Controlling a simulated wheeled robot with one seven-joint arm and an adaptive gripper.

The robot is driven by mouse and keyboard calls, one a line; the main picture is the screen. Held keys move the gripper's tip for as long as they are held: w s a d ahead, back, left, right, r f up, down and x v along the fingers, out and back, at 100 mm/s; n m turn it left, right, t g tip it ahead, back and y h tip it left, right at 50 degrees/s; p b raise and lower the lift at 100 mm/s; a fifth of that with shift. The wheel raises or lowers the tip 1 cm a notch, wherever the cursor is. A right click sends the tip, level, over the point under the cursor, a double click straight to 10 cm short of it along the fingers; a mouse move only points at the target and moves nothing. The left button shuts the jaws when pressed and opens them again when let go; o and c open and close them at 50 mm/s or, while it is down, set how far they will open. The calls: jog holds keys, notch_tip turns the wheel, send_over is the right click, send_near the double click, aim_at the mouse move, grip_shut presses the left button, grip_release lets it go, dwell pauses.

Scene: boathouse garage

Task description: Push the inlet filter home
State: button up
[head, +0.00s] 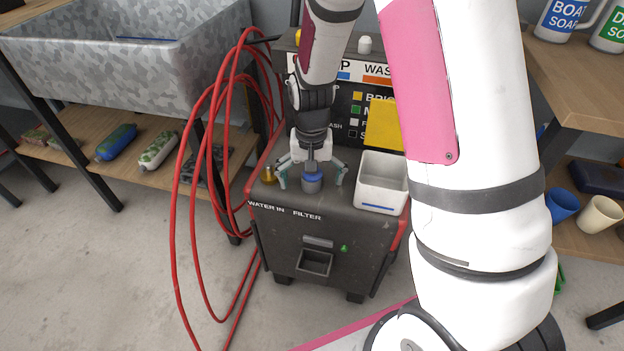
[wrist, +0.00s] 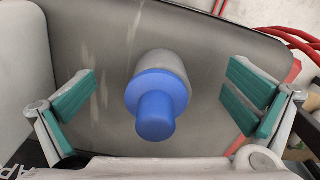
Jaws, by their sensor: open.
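The inlet filter (wrist: 157,100) is a blue round piece with a wide flange and a narrower knob, standing in a grey round collar (wrist: 166,64). In the head view the blue filter (head: 313,177) stands upright on the machine's top, behind the "FILTER" label. I cannot tell how deep it sits in the collar. My gripper (head: 311,175) points down over it, fingers spread to either side. In the wrist view the teal pads of my gripper (wrist: 163,98) stand clear of the blue knob on both sides, with nothing between them but the filter.
The dark machine (head: 330,235) carries a white open bin (head: 381,183) close to the right of my gripper and a brass fitting (head: 268,175) to the left, by "WATER IN". A red hose (head: 190,170) hangs in loops at the left. A grey sink (head: 180,55) stands beyond it.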

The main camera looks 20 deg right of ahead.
jog(key=shift+r, duration=0.1)
notch_tip(320, 180, up, 12)
jog(key=shift+f, duration=0.1)
dwell(0.4)
dwell(0.5)
jog(key=s+r+n, duration=0.2)
jog(key=s+r, duration=0.9)
jog(key=s, duration=0.3)
jog(key=s+r+n, duration=0.2)
jog(key=s, duration=1.6)
notch_tip(320, 180, up, 32)
jog(key=t+p, duration=0.4)
jog(key=p, duration=2.6)
jog(key=shift+d+f, duration=0.2)
